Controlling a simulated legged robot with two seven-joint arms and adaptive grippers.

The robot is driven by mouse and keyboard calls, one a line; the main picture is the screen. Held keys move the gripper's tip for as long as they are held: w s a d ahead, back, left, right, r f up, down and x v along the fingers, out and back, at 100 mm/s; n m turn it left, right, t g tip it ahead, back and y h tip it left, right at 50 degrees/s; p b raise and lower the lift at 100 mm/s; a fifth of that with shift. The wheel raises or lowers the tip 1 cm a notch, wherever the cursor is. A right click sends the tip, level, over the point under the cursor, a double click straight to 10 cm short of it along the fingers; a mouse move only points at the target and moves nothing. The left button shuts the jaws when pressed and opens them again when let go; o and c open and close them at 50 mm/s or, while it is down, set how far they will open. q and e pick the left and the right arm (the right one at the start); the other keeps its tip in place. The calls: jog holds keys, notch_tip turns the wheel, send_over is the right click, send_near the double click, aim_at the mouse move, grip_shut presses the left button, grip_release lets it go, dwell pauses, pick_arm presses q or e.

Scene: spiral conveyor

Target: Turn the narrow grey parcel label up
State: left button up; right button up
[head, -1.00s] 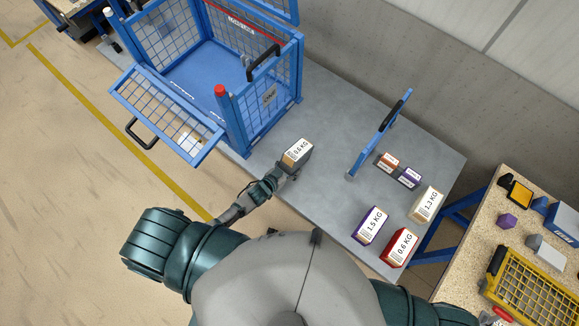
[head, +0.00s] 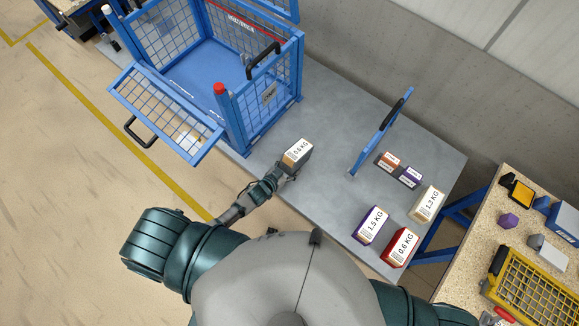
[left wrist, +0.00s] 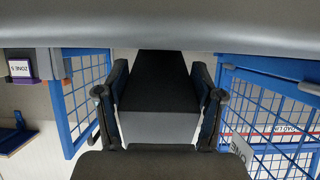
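A narrow box (head: 298,151) with a white "0.6 KG" label and dark grey sides is at my left gripper (head: 290,168), near the front edge of the grey table. Its label face points up toward the head camera. In the left wrist view, the fingers of my left gripper (left wrist: 160,100) stand on both sides of the dark box (left wrist: 160,82) and close on it. A paler grey face of the box shows below the dark one. The head view does not show clearly whether the box touches the table. My right gripper is not in view.
A blue mesh cage (head: 235,115) with its front flap open stands left of the box. A blue upright frame (head: 378,135) stands to the right. Several labelled parcels, including a purple one (head: 371,224) and a red one (head: 399,248), sit further right. The table (head: 330,115) between is clear.

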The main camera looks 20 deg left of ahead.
pick_arm(q)
jog(key=o, duration=0.5)
jog(key=shift+r, duration=0.1)
jog(key=shift+s, duration=0.1)
jog(key=v, duration=1.1)
jog(key=shift+s+r, duration=0.15)
jog(key=shift+s, duration=0.15)
jog(key=shift+a, duration=0.2)
